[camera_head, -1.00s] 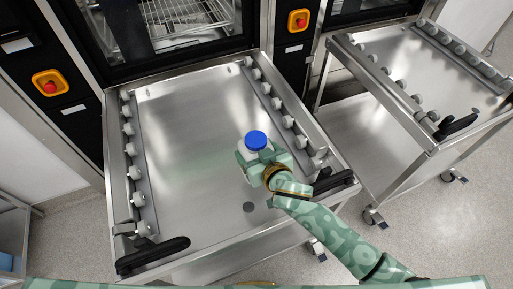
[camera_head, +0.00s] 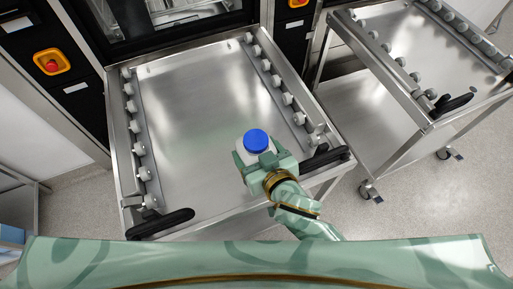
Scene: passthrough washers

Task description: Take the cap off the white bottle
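The white bottle (camera_head: 241,151) with its blue cap (camera_head: 256,141) stands upright near the front right of the steel trolley top. The cap is on the bottle. My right gripper (camera_head: 257,160) is at the bottle from the front, with one finger on each side of its body below the cap. It appears closed around the bottle, though the palm hides much of the lower body. My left gripper is not in view.
The steel trolley top (camera_head: 195,110) has roller rails along both sides and black handles (camera_head: 160,224) at the front. A second steel trolley (camera_head: 400,60) stands at the right. Washer machines with red buttons (camera_head: 52,65) are behind. The trolley's middle is clear.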

